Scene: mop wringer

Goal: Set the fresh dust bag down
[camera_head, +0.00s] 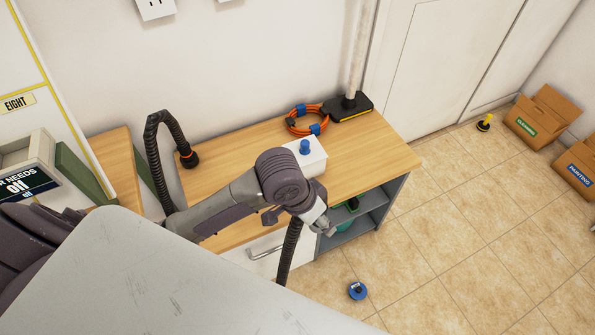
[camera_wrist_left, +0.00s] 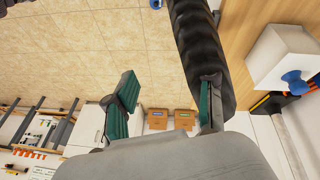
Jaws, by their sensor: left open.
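I see nothing that I can clearly tell is a dust bag. A white box (camera_head: 308,157) with a blue knob (camera_head: 305,146) sits on the wooden bench top (camera_head: 365,155), partly hidden by my arm. The box also shows at the right of the left wrist view (camera_wrist_left: 280,57). My left gripper (camera_head: 325,228) is past the bench's front edge. In the left wrist view my left gripper (camera_wrist_left: 168,105) is open, with nothing seen held between its green-padded fingers. A black ribbed hose (camera_wrist_left: 200,45) runs close by the right-hand finger. My right gripper is not in view.
A coiled orange cable (camera_head: 305,121) and a black floor head (camera_head: 348,106) with a pale pole lie at the bench's back. Another length of black hose (camera_head: 153,150) arches at left. A blue disc (camera_head: 357,290) lies on the tiles.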

